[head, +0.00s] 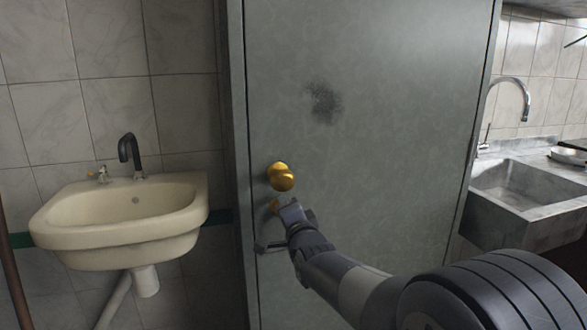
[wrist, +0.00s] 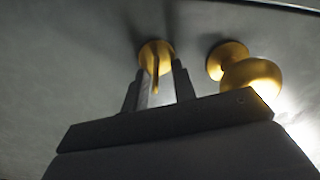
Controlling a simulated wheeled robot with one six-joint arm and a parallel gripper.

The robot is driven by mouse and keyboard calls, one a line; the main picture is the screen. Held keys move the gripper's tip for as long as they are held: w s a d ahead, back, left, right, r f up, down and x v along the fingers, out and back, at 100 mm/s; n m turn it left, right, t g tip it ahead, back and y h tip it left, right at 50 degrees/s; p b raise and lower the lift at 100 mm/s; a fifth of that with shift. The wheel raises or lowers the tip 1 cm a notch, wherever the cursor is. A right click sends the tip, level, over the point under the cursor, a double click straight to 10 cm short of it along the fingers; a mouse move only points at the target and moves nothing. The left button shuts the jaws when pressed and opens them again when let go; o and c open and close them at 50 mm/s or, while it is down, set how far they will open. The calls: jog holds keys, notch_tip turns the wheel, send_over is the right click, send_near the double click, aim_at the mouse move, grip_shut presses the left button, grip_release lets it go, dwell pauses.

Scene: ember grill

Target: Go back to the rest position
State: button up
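My gripper (head: 277,222) is at the grey door (head: 370,130), just below the round brass knob (head: 281,177). In the wrist view, my gripper (wrist: 161,72) has its two fingers apart. A small brass thumb-turn (wrist: 155,58) on a round plate shows between the fingertips, with a visible gap to the right finger. I cannot tell whether the left finger touches it. In the head view the thumb-turn (head: 274,205) is partly hidden by my gripper. The brass knob (wrist: 250,75) is close to the right finger in the wrist view. The door looks shut.
A cream washbasin (head: 120,225) with a dark tap (head: 130,152) hangs on the tiled wall at the left. A stone sink (head: 525,200) with a chrome tap (head: 512,95) is at the right. A dark pipe (head: 10,260) runs along the left edge.

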jog(key=n+p, duration=0.2)
jog(key=r+n+p, duration=0.1)
jog(key=n+p, duration=0.1)
jog(key=p, duration=0.1)
jog(key=shift+a+n, duration=0.15)
jog(key=shift+n, duration=0.15)
jog(key=n+p, duration=0.3)
jog(key=p, duration=0.2)
jog(key=shift+s+a+r+n, duration=0.1)
jog(key=shift+a+r+n, duration=0.05)
jog(key=shift+n, duration=0.25)
jog(key=n+p, duration=0.1)
jog(key=p, duration=0.1)
jog(key=n+p, duration=0.1)
jog(key=p, duration=0.1)
jog(key=n+p, duration=0.2)
jog(key=p, duration=0.1)
jog(key=shift+s+a, duration=0.1)
jog(key=shift+a, duration=0.15)
jog(key=shift+n+p, duration=0.6)
jog(key=shift+p, duration=0.35)
jog(key=shift+f, duration=0.25)
